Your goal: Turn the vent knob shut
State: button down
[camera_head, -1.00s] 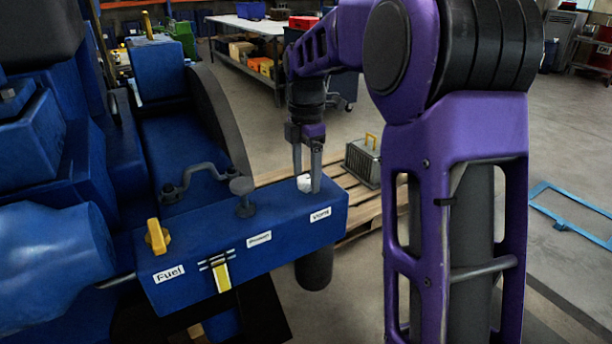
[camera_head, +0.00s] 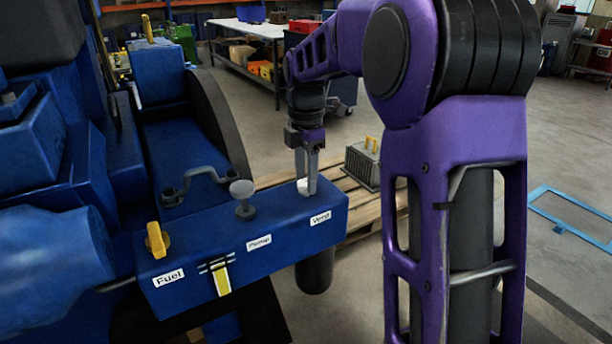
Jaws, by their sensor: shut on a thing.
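The white vent knob (camera_head: 302,188) sits on top of the blue box (camera_head: 205,245), at its right end above the "Vent" label (camera_head: 320,218). My gripper (camera_head: 307,188) points down over the box and is shut on the knob. The fingers hide much of the knob, so its turn angle cannot be told.
A grey plunger knob (camera_head: 242,190) stands mid-box behind the "Pump" label, and a yellow fuel lever (camera_head: 156,240) stands at the left end. A bent metal handle (camera_head: 200,176) is behind. A grey case with a yellow handle (camera_head: 363,163) rests on a pallet to the right.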

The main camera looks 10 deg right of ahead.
jog(key=shift+r+m+p, duration=0.1)
jog(key=shift+m+p, duration=0.2)
jog(key=m+p, duration=0.2)
jog(key=m, duration=0.1)
jog(key=shift+r, duration=0.1)
jog(key=m+p, duration=0.3)
jog(key=m, duration=0.2)
jog(key=m+p, duration=0.1)
jog(key=m, duration=0.3)
jog(key=shift+m, duration=0.4)
jog(key=m+p, duration=0.1)
jog(key=m, duration=0.3)
jog(key=shift+m+p, duration=0.3)
jog(key=shift+c, duration=2)
grip_release()
jog(key=shift+f, duration=0.2)
